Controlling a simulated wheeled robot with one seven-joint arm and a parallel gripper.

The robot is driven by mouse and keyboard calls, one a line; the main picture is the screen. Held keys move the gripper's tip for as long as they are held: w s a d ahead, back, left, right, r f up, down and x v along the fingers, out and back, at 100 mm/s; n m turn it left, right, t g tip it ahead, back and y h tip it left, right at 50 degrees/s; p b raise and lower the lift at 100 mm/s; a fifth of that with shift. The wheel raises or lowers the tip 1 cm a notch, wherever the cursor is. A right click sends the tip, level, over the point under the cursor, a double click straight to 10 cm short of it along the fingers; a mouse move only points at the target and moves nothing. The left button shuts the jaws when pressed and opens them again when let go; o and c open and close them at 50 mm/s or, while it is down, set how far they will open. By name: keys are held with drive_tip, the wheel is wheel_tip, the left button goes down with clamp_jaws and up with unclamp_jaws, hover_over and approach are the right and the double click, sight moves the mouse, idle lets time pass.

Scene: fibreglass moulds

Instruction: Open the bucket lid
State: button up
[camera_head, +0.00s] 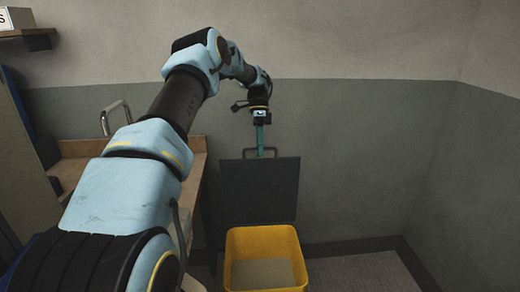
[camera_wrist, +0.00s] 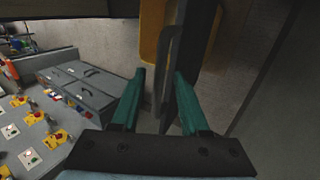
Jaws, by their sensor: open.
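The yellow bucket (camera_head: 235,248) stands on the floor with its top open and a pale inside showing. Its dark grey lid (camera_head: 258,195) stands upright behind the bucket, against the wall side, with a thin handle (camera_head: 246,153) on its top edge. My gripper (camera_head: 260,153) points down at the handle, its teal fingers apart. In the wrist view, my gripper (camera_wrist: 160,75) is open, with the grey handle (camera_wrist: 167,65) running between the fingers. The lid (camera_wrist: 196,45) appears edge-on there, beside the yellow bucket (camera_wrist: 152,35). Whether the fingers touch the handle I cannot tell.
A wooden bench (camera_head: 75,165) stands to the left of the bucket, below a wall shelf (camera_head: 28,33). Grey cases (camera_wrist: 82,92) and a surface with small yellow and red parts (camera_wrist: 35,130) show in the wrist view. The floor (camera_head: 360,272) right of the bucket is clear.

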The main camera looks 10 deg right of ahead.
drive_tip(key=b+v, duration=0.2)
drive_tip(key=v, duration=0.5)
drive_tip(key=shift+r, duration=0.2)
drive_tip(key=shift+w, duration=0.1)
idle(0.4)
